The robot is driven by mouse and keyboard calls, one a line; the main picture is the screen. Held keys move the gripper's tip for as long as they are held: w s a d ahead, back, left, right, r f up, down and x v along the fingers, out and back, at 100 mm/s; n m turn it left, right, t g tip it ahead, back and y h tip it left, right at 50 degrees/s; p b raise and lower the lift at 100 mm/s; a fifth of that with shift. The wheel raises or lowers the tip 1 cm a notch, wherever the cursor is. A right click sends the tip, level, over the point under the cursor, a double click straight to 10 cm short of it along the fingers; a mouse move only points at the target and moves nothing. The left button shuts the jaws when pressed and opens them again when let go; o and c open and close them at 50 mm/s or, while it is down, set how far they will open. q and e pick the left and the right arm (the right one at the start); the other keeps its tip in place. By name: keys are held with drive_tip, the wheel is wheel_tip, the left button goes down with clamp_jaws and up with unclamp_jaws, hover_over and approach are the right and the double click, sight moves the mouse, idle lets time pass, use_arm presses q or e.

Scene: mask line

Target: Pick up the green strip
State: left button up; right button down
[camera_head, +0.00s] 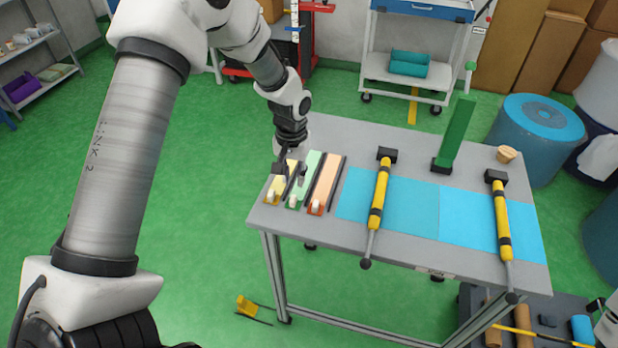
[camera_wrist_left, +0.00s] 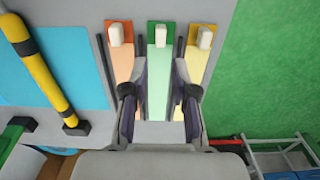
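The green strip (camera_head: 308,176) lies flat on the left end of the grey table, between a yellow strip (camera_head: 276,190) and an orange strip (camera_head: 325,181). In the left wrist view, the green strip (camera_wrist_left: 160,75) runs up the middle, with a darker green end and a white block on it. My left gripper (camera_head: 289,174) is over the strips, its fingers pointing down. In the left wrist view, the left gripper (camera_wrist_left: 160,88) is open, with one finger on each side of the green strip. I cannot tell whether the fingers touch it.
Thin dark bars (camera_head: 337,182) lie beside the strips. Blue mats (camera_head: 412,207) and two yellow-and-black tools (camera_head: 378,197) lie to the right. A dark green board (camera_head: 458,135) stands upright at the table's back, near a small round wooden item (camera_head: 507,154).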

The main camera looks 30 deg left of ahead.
sight(293, 197)
use_arm(q)
drive_tip(key=f, duration=0.1)
drive_tip(key=s+f+p, duration=0.1)
drive_tip(key=f, duration=0.1)
drive_tip(key=shift+s, duration=0.1)
drive_tip(key=f, duration=0.1)
drive_tip(key=f+p, duration=0.1)
drive_tip(key=f, duration=0.2)
drive_tip(key=shift+w+f, duration=0.15)
drive_tip(key=shift+w, duration=0.15)
drive_tip(key=shift+s+d, duration=0.1)
clamp_jaws()
